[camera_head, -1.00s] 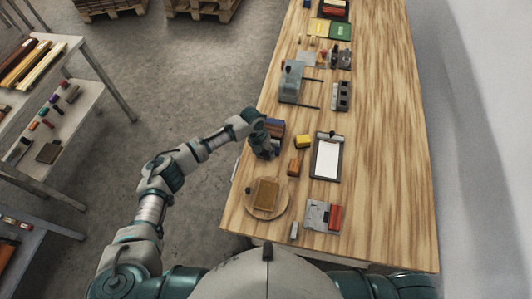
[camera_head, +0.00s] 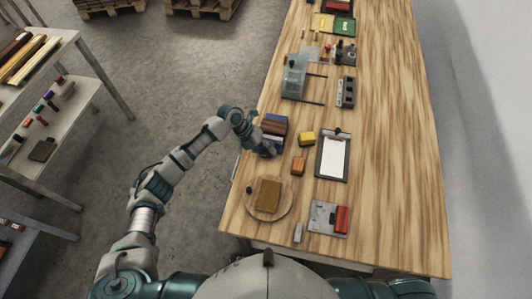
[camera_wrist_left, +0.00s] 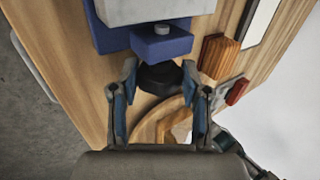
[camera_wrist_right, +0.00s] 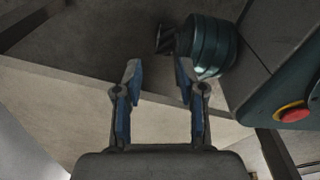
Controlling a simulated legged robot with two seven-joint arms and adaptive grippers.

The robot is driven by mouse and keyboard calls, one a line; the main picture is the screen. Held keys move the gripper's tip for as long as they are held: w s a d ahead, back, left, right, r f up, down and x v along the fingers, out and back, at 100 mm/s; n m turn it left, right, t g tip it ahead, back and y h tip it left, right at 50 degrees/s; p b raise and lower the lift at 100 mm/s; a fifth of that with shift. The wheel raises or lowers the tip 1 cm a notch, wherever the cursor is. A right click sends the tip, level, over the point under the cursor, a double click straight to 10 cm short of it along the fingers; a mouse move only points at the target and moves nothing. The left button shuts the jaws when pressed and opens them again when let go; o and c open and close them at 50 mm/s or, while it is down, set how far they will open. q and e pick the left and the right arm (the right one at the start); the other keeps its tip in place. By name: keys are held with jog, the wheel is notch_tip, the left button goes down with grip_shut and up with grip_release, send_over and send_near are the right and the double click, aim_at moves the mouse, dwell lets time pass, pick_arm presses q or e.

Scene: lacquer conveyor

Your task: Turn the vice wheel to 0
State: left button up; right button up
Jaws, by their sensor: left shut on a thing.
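The blue vice (camera_head: 275,124) stands at the left edge of the wooden table, and it fills the upper part of the left wrist view (camera_wrist_left: 165,46). Its dark round wheel (camera_wrist_left: 162,78) sits on the near side of the vice. My left gripper (camera_head: 265,150) is at that side, with its two fingers around the wheel and shut on it. The fingers and wrist partly hide the wheel, so I cannot read its setting. My right gripper (camera_wrist_right: 157,72) shows only in the right wrist view, open and empty, away from the table.
A round wooden board (camera_head: 284,207) with a brown block (camera_head: 268,194) lies just nearer than the vice. An orange-brown block (camera_head: 298,166), a yellow block (camera_head: 306,138) and a clipboard (camera_head: 333,157) lie to the right. The table's right side is clear.

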pick_arm(q)
jog(key=b, duration=0.1)
jog(key=h+b, duration=0.1)
jog(key=shift+w+a+f+b, duration=0.1)
jog(key=shift+a+f+b, duration=0.05)
jog(key=shift+f+b, duration=0.2)
jog(key=shift+a+r+g+h+b, duration=0.15)
jog(key=shift+g+h+b, duration=0.15)
jog(key=shift+h+b, duration=0.65)
jog(key=shift+r, duration=0.1)
pick_arm(e)
jog(key=w+a+r, duration=0.2)
jog(key=w+r, duration=0.7)
jog(key=w, duration=0.2)
jog(key=shift+w+t, duration=0.2)
jog(key=shift+t, duration=0.1)
jog(key=shift+a, duration=0.1)
pick_arm(q)
jog(key=o, duration=1.1)
jog(key=shift+o, duration=0.2)
pick_arm(e)
jog(key=shift+a, duration=0.1)
pick_arm(q)
jog(key=v, duration=1.2)
jog(key=shift+w, duration=0.1)
